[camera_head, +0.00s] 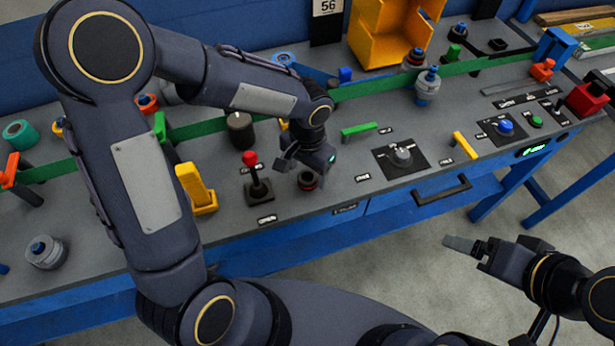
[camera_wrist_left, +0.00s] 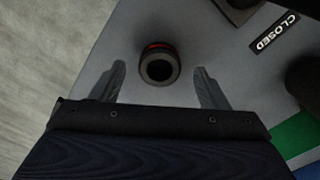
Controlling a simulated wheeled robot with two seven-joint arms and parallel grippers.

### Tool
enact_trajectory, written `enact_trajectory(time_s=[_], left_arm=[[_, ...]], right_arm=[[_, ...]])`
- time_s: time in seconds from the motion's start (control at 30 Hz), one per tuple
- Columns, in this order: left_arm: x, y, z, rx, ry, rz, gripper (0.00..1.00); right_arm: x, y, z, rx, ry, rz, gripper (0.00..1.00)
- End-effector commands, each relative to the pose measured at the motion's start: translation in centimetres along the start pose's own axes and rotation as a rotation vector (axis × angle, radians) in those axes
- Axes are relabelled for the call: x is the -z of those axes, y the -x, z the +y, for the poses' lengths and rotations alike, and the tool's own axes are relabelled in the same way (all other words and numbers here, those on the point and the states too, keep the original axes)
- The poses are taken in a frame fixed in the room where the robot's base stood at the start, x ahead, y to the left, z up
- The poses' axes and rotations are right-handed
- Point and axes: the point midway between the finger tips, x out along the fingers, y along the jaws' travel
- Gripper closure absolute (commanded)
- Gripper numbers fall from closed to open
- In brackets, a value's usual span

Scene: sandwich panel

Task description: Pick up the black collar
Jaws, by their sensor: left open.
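The black collar (camera_head: 308,181) is a short dark ring with a red band, standing on the grey bench top near its front edge. It also shows in the left wrist view (camera_wrist_left: 158,66), where I look down into its open bore. My left gripper (camera_head: 294,162) is above and close to the collar in the head view. In the left wrist view its two fingers (camera_wrist_left: 160,88) are spread, one on each side of the collar, with gaps between. My right gripper (camera_head: 466,244) hangs over the floor at the right, away from the bench; its jaw opening is unclear.
A joystick with a red knob (camera_head: 250,160) stands just left of the collar, and a dark round knob (camera_head: 240,130) behind it. A yellow bracket (camera_head: 199,190) is further left. A rotary switch panel (camera_head: 402,157) lies to the right. Bench surface right around the collar is clear.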

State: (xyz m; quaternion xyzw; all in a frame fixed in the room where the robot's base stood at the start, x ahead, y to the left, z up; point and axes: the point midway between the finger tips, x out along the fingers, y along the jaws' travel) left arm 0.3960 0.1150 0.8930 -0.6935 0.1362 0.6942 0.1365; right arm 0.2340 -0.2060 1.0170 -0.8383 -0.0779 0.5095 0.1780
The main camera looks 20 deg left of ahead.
Motion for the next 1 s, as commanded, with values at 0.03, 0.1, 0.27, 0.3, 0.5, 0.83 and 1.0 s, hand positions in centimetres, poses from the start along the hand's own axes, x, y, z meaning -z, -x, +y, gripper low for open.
enact_trajectory(time_s=[0.03,0.1,0.27,0.3,0.5,0.83,1.0], left_arm=[[-0.05,-0.70,0.00,-0.001,0.001,-0.003,0.32],[-0.01,-1.16,-0.01,0.000,0.000,0.000,0.32],[0.02,-1.36,0.00,0.000,0.000,0.002,0.32],[0.02,-1.35,-0.01,0.000,0.001,0.002,0.32],[0.01,-1.33,0.00,0.000,0.000,0.002,0.51],[0.02,-1.30,0.00,0.000,0.000,0.002,0.85],[0.04,-1.15,0.00,0.000,0.001,0.003,0.85]], right_arm=[[-0.01,-0.01,0.00,0.000,0.000,0.000,0.14],[-0.01,-0.01,0.00,0.000,0.000,0.000,0.14],[-0.02,-0.02,0.01,0.000,0.000,0.000,0.14],[-0.03,-0.02,0.01,0.000,0.000,0.000,0.14],[-0.03,-0.02,0.01,0.000,0.000,0.000,0.14],[-0.03,-0.02,0.01,0.000,0.000,0.000,0.14],[-0.02,-0.01,0.00,0.000,0.000,0.000,0.14]])
